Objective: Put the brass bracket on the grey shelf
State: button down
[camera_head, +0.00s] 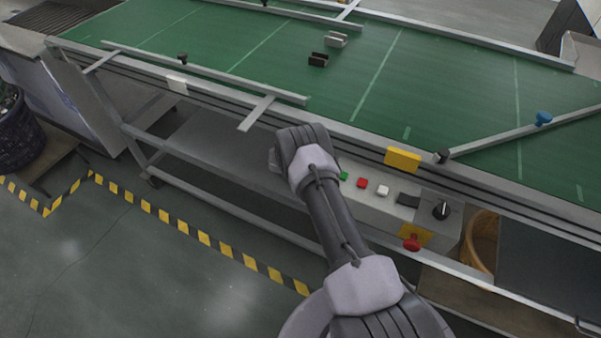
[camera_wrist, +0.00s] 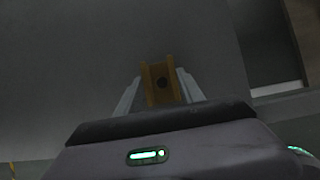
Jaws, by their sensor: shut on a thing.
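My gripper (camera_wrist: 159,88) shows in the wrist view, shut on the brass bracket (camera_wrist: 160,70), a small brown-gold channel piece with a dark round hole. The bracket sits between the two pale fingers. Below it is a plain grey surface (camera_wrist: 65,55), which looks like the grey shelf; I cannot tell how far the bracket is above it. In the head view the grey shelf (camera_head: 215,148) lies low under the green conveyor. My arm reaches down at its right end and hides both gripper and bracket.
The green conveyor (camera_head: 270,55) carries a dark bracket (camera_head: 318,60) and a grey bracket (camera_head: 336,40). Its front rail overhangs the shelf. A control box with buttons and a red knob (camera_head: 412,242) is just right of my arm. A wicker basket (camera_head: 484,240) stands further right.

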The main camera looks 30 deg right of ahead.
jog(key=c, duration=0.7)
grip_release()
jog(key=shift+r+p, duration=0.35)
jog(key=shift+p, duration=0.1)
jog(key=p+v, duration=0.3)
jog(key=v, duration=0.4)
jog(key=shift+s+a, duration=0.1)
